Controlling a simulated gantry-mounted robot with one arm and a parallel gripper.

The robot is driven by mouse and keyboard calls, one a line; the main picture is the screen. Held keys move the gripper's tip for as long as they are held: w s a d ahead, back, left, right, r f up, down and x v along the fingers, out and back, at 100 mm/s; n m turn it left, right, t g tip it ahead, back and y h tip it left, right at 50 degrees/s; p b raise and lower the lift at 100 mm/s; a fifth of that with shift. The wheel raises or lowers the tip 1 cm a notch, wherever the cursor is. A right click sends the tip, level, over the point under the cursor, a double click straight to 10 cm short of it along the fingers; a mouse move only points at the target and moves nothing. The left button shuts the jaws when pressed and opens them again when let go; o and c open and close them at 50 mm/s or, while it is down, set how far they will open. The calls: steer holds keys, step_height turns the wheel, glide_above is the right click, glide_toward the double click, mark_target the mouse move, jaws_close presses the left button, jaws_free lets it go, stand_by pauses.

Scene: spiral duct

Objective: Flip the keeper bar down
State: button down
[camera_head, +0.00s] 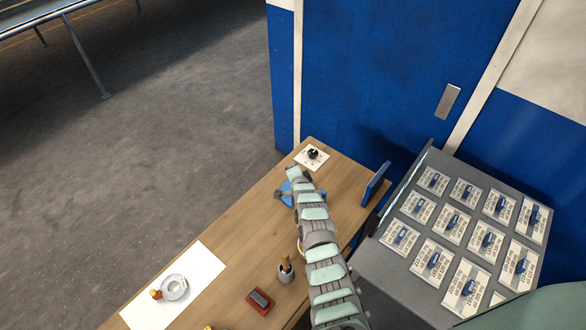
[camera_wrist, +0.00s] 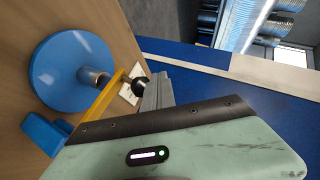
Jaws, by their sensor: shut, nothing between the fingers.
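A yellow bar (camera_wrist: 103,97), which looks like the keeper bar, runs slantwise in the wrist view. It passes beside a blue disc (camera_wrist: 62,65) with a metal hub (camera_wrist: 92,78). A blue block (camera_wrist: 42,132) is near the bar's lower end. I cannot tell whether the bar is hinged there. My gripper (camera_wrist: 158,90) is shut and empty, its grey fingers just right of the bar; contact is unclear. In the head view a blue part (camera_head: 284,194) shows beside my arm's far end, which hides the bar and my fingertips.
A white card with a black knob (camera_head: 312,153) is at the bench's far end. A blue upright panel (camera_head: 376,184) and grey tag board (camera_head: 400,268) stand to the right. A red block (camera_head: 260,301), a cup (camera_head: 285,272) and white paper (camera_head: 205,265) are nearer.

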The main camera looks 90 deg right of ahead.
steer(key=r+p, duration=0.2)
steer(key=s+r+p, duration=0.1)
steer(key=r, duration=0.1)
steer(key=shift+r+p, duration=0.1)
steer(key=shift+p, duration=0.25)
steer(key=w+a+r, duration=0.2)
steer(key=a+r, duration=0.3)
steer(key=r, duration=0.2)
steer(key=shift+a+r, duration=0.3)
steer(key=shift+a, duration=0.05)
steer(key=shift+w, duration=0.1)
steer(key=shift+w, duration=0.1)
